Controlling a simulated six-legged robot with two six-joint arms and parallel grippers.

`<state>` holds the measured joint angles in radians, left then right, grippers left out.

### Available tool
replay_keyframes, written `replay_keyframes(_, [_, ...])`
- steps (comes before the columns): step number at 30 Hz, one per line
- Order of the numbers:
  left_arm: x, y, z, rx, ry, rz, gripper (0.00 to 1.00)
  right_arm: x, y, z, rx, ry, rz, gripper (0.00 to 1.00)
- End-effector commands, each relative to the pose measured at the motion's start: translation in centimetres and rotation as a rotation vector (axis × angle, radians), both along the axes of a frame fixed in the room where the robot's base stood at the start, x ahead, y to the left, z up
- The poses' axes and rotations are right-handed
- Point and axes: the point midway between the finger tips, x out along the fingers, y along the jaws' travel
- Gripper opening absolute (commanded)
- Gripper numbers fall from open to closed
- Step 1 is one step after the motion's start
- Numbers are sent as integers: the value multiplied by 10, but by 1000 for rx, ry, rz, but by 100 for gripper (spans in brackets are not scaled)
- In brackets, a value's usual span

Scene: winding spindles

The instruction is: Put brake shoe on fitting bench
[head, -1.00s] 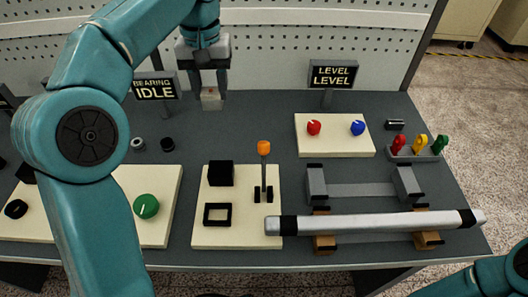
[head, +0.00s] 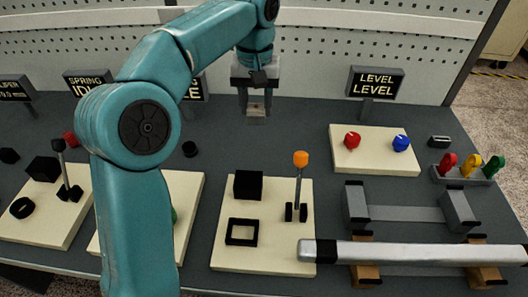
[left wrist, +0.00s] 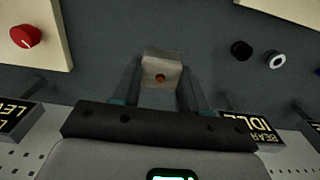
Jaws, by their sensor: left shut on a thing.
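My left gripper (head: 256,108) is over the back part of the dark grey bench top (head: 310,130), fingers pointing down. It is shut on a small pale grey block (head: 257,116), which may be the brake shoe. In the left wrist view the block (left wrist: 161,72) sits between the two fingertips and has a reddish-brown spot on its face. I cannot tell whether the block touches the bench top or hangs just above it. My right gripper is out of view.
A cream board with red (head: 352,140) and blue knobs lies right of the gripper, before the LEVEL sign (head: 376,82). An orange-topped lever (head: 301,160) stands in front. A long silver roller (head: 410,252) lies at the front right. Bare bench top surrounds the gripper.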

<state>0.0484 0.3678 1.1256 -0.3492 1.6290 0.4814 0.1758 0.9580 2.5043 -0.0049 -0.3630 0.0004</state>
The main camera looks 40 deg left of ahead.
Motion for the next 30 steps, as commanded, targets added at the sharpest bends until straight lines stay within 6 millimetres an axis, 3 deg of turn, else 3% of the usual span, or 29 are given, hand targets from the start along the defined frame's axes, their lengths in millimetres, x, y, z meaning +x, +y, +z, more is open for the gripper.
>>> replay_keyframes(1, [-2, 0, -21, 0, 2, 0, 8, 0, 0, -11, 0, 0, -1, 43])
replay_keyframes(6, [-1, 1, -61, -1, 1, -1, 8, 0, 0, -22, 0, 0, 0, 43])
replay_keyframes(13, [1, 2, -86, 0, 0, -2, 8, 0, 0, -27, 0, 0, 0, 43])
replay_keyframes(18, [1, 3, -114, -1, 1, -3, 8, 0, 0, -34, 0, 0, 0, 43])
replay_keyframes(30, [2, 3, -123, -1, -3, -3, 8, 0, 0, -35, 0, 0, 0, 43])
